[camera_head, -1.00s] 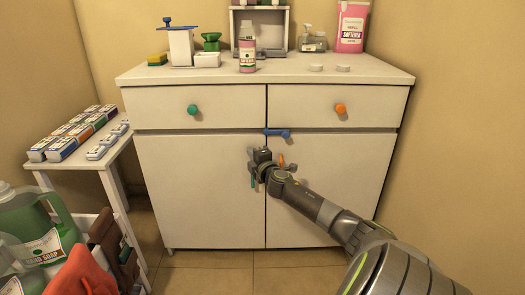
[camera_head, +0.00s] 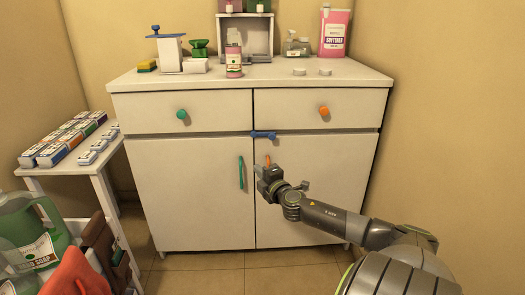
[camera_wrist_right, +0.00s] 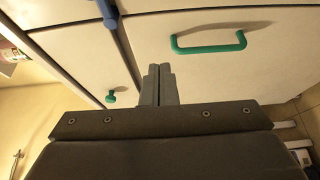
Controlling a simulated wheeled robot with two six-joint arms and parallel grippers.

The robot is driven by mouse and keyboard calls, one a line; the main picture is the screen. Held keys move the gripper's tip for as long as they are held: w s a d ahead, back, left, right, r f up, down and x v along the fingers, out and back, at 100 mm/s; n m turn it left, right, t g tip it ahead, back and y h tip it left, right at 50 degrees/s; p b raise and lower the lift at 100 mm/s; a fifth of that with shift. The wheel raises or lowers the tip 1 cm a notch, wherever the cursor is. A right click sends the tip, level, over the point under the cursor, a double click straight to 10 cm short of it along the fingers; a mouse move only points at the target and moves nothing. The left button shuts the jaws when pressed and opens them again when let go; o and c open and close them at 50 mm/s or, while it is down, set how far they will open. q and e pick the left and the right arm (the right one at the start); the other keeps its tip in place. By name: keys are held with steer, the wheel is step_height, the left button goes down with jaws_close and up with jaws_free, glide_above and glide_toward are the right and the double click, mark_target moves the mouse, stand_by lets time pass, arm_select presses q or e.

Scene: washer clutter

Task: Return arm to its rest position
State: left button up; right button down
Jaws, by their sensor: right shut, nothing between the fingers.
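My right gripper (camera_head: 262,172) is in front of the white cabinet (camera_head: 195,205), close to the right lower door. Its fingers are shut and empty, and in the right wrist view the fingertips (camera_wrist_right: 158,85) lie together. The green handle (camera_head: 241,172) of the left lower door is just left of the gripper; it also shows in the right wrist view (camera_wrist_right: 209,43), apart from the fingers. The orange handle (camera_head: 268,160) of the right lower door is mostly hidden behind the gripper. Both lower doors look shut. My left gripper is not in view.
A blue latch (camera_head: 263,135) sits at the top of the doors. Drawers with a green knob (camera_head: 181,115) and an orange knob (camera_head: 324,111) are shut. A small side table (camera_head: 75,172) with boxes stands at the left. The floor before the cabinet (camera_head: 195,272) is clear.

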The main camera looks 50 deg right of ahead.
steer(key=shift+s+a, duration=0.1)
steer(key=shift+s, duration=0.5)
